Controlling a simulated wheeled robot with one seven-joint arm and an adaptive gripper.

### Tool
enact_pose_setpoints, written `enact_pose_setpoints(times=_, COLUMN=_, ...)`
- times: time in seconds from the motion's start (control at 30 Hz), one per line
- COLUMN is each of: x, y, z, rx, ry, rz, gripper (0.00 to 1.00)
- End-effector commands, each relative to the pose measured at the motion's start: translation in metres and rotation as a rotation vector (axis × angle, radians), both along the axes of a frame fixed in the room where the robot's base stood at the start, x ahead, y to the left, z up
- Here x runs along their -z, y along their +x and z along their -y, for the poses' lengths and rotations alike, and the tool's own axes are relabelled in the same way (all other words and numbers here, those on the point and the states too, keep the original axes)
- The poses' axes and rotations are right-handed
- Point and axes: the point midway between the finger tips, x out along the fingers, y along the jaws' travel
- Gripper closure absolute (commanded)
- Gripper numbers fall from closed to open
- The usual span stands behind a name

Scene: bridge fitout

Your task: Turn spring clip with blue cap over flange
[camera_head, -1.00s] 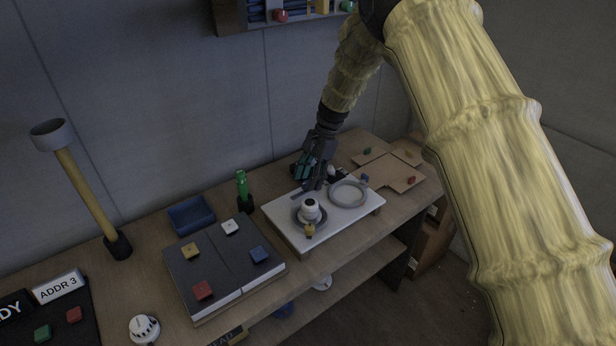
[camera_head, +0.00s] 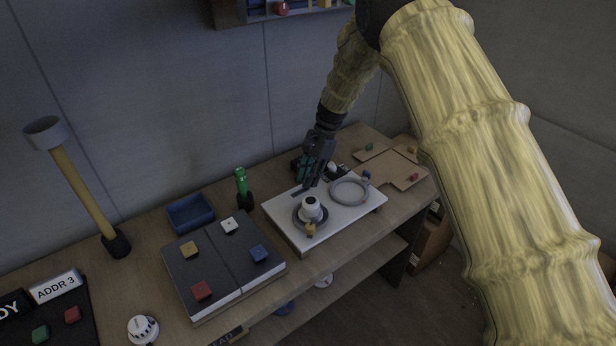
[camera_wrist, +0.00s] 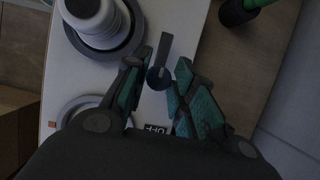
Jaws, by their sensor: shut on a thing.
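The white plate (camera_head: 345,222) carries a white domed part on a dark grey round flange (camera_head: 299,222) and a pale grey ring (camera_head: 336,198). A small blue cap (camera_head: 366,176) stands at the ring's far right edge. A yellow cap (camera_head: 310,229) stands at the flange's front edge. My gripper (camera_head: 309,184) is low over the plate's back edge, apart from the blue cap. In the wrist view my gripper (camera_wrist: 159,68) is shut on a dark grey lever (camera_wrist: 163,48) with a round end. The blue cap cannot be made out there.
An "OFF" label (camera_wrist: 156,129) is beside the lever. A green-handled tool (camera_head: 241,181) stands left of the plate, by a blue tray (camera_head: 191,213) and a dark board with coloured blocks (camera_head: 208,257). Cardboard (camera_head: 388,167) lies to the right. The wall is close behind.

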Motion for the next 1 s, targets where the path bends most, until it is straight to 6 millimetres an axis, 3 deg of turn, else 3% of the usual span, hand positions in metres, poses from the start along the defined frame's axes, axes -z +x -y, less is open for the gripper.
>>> enact_pose_setpoints(times=0.57, x=0.0052, y=-0.0011, z=0.0031, rx=-0.060, ry=-0.006, rz=-0.003, gripper=0.98)
enact_pose_setpoints(times=1.0, x=0.0055, y=0.0006, z=0.0010, rx=-0.383, ry=-0.006, rz=-0.002, gripper=0.98)
